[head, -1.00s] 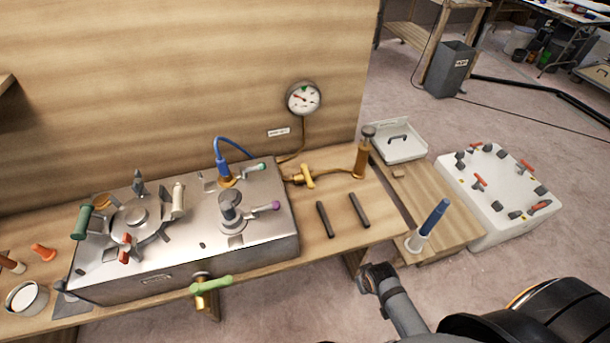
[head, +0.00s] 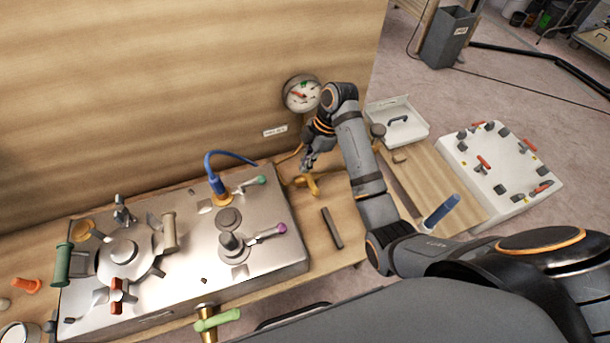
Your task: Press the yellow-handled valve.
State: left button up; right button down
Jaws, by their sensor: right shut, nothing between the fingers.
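The yellow-handled valve (head: 312,186) sits on the wooden bench, just right of the metal box, below the round gauge. Part of its handle and pipe is hidden by my right gripper. My right gripper (head: 307,166) is shut and empty, pointing down just above the valve handle. I cannot tell if the fingertips touch the handle. My left gripper is not in view.
The metal box (head: 190,290) with several coloured handles stands to the left. A gauge (head: 302,94) hangs on the wooden wall behind my right arm. A dark bar (head: 332,228) lies in front of the valve. A white panel (head: 497,178) stands at the right.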

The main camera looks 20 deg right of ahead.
jog(key=s, duration=0.1)
jog(key=b, duration=0.5)
send_over(310, 182)
jog(key=s+a, duration=0.2)
jog(key=a, duration=0.1)
notch_tip(310, 182, down, 5)
jog(key=f, duration=0.1)
jog(key=d+f+p, duration=0.1)
jog(key=f, duration=0.1)
jog(key=d+f, duration=0.1)
jog(key=f, duration=0.1)
jog(key=shift+w, duration=0.15)
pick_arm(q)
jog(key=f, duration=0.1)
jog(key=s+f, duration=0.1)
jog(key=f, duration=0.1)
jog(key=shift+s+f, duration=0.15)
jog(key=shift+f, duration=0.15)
pick_arm(e)
jog(key=shift+a, duration=0.1)
pick_arm(q)
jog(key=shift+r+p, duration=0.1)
jog(key=shift+p, duration=0.2)
